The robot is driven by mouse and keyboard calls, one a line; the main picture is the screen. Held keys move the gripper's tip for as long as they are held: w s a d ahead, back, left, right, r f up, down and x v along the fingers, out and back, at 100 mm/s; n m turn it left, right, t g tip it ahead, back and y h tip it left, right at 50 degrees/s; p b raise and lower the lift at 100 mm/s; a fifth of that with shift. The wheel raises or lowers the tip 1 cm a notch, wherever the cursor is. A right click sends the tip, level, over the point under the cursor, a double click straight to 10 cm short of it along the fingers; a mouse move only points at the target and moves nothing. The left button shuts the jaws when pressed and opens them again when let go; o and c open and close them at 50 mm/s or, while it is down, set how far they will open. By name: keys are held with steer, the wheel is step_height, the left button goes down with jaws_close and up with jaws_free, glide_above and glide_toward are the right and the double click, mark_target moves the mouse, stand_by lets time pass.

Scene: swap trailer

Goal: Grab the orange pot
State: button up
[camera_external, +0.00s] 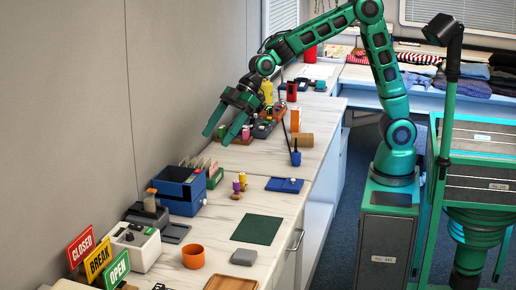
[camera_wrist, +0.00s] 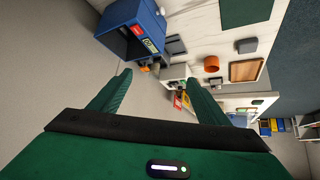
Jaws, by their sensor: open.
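The orange pot (camera_external: 193,257) stands upright on the near part of the white marbled counter (camera_external: 232,205), right of a white box-shaped device. In the wrist view the pot (camera_wrist: 212,63) shows small, right of centre and beyond the fingers. My gripper (camera_external: 222,127) is open and empty. It is above the far part of the counter, well away from the pot, with its green fingers pointing down and left. In the wrist view the two fingers of my gripper (camera_wrist: 162,90) stand wide apart with nothing between them.
Near the pot are the white device (camera_external: 135,243), a grey block (camera_external: 244,257), a wooden tray (camera_external: 230,283) and CLOSED, BREAK and OPEN signs (camera_external: 98,261). A blue box (camera_external: 180,190) stands by the wall. A green mat (camera_external: 257,229) lies flat and bare. Spools and bottles stand below my arm.

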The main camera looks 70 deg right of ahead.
steer(key=s+a+n+g+y, duration=0.1)
steer(key=s+a+n+y, duration=0.15)
steer(key=a, duration=1.05)
steer(key=s+a+n+g+y, duration=0.2)
steer(key=s+a+y, duration=0.1)
steer(key=a, duration=0.9)
glide_toward(188, 262)
steer(key=v, duration=0.4)
steer(key=shift+a+f, duration=0.2)
steer(key=shift+f, duration=0.1)
steer(key=x, duration=1)
steer(key=shift+w+f, duration=0.15)
steer(key=c, duration=1.1)
